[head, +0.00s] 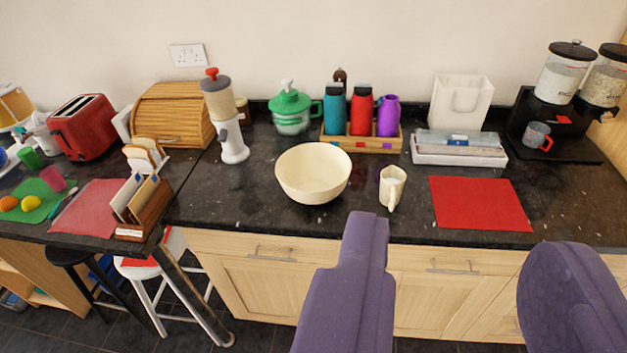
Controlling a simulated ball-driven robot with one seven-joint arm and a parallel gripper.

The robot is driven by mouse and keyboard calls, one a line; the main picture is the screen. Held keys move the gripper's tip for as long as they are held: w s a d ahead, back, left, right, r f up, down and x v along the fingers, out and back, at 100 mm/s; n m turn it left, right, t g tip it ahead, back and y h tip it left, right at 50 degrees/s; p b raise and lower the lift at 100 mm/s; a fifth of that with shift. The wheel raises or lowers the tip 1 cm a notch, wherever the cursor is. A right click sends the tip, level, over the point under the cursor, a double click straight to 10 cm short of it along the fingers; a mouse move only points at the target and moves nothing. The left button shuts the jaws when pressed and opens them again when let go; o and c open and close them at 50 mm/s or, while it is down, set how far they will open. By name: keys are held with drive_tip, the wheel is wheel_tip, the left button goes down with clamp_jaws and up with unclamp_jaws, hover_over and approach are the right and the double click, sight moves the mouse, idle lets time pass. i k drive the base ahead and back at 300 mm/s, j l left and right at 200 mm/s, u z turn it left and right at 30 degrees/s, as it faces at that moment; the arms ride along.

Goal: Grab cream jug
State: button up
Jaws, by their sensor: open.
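The cream jug (391,188) stands upright on the dark granite counter, between a large cream bowl and a red mat. Its handle side appears to face the front of the counter. My gripper (455,250) shows as two purple fingers in the foreground, wide apart and empty. The left fingertip is in front of and a little left of the jug in the picture, apart from it. The right finger is at the lower right. The jug is fully visible.
The cream bowl (313,173) stands just left of the jug. The red mat (480,204) lies flat to the right. Behind are a wooden tray of bottles (361,145) and a white tray (459,156). The counter's front edge is close before the jug.

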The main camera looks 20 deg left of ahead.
sight(390, 195)
drive_tip(key=i+j+z, duration=0.15)
drive_tip(key=i+j, duration=0.2)
drive_tip(key=i, duration=0.3)
drive_tip(key=i+j+z, duration=0.15)
drive_tip(key=i+j, duration=0.3)
drive_tip(key=i, duration=0.2)
drive_tip(key=i+j+z, duration=0.15)
drive_tip(key=i+j, duration=0.4)
